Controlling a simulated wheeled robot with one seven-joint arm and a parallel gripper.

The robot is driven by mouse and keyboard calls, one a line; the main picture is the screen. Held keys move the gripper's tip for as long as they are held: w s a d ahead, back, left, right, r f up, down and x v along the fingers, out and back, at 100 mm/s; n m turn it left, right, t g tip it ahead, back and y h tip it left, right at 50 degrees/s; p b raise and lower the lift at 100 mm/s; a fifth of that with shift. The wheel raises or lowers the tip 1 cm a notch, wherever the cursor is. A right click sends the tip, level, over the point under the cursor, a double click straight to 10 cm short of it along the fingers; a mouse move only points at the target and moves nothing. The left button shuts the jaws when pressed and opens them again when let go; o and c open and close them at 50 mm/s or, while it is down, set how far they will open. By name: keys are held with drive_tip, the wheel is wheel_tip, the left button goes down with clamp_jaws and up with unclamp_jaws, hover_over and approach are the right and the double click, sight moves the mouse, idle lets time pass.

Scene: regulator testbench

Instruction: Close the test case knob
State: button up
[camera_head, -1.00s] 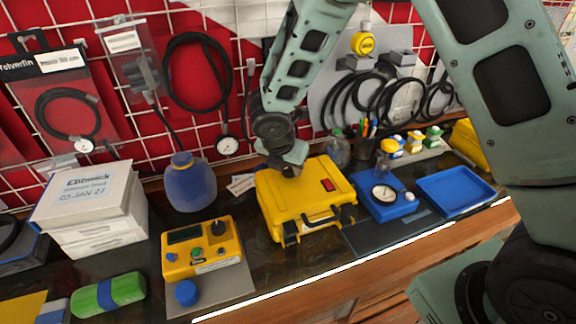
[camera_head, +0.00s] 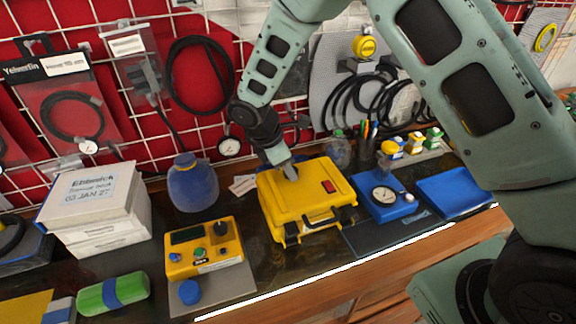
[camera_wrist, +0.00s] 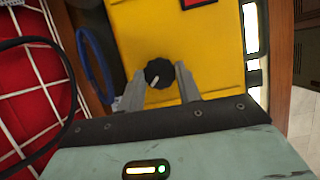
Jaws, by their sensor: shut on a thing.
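The test case (camera_head: 308,206) is a yellow case with a dark handle at its front and a red label on its lid. It sits on the dark bench top. In the wrist view its yellow top (camera_wrist: 200,48) shows a round black knob (camera_wrist: 158,72) with a pale pointer mark. My gripper (camera_head: 290,172) reaches down to the back left part of the lid. In the wrist view my gripper (camera_wrist: 158,82) has one finger on each side of the knob and is shut on it. The head view hides the knob behind the fingers.
A yellow control box (camera_head: 205,250) and a blue bottle (camera_head: 193,184) stand left of the case. A blue gauge block (camera_head: 386,202) and a blue tray (camera_head: 455,190) are to the right. The red grid wall (camera_head: 190,90) with hanging hoses is close behind.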

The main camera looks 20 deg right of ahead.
drive_tip(key=m, duration=0.2)
drive_tip(key=m+g, duration=0.1)
drive_tip(key=m, duration=0.1)
drive_tip(key=shift+w+m+g, duration=0.2)
drive_tip(key=shift+m+g, duration=0.1)
drive_tip(key=shift+w+d+m+g+y, duration=0.1)
drive_tip(key=shift+m+g+y, duration=0.2)
drive_tip(key=shift+m, duration=0.65)
drive_tip(key=shift+w+m+g+y, duration=0.1)
drive_tip(key=shift+m+g+y, duration=0.2)
drive_tip(key=shift+m, duration=0.65)
drive_tip(key=o, duration=1)
drive_tip(key=shift+r, duration=0.1)
drive_tip(key=b+v, duration=0.3)
drive_tip(key=v, duration=0.9)
drive_tip(key=shift+b, duration=0.3)
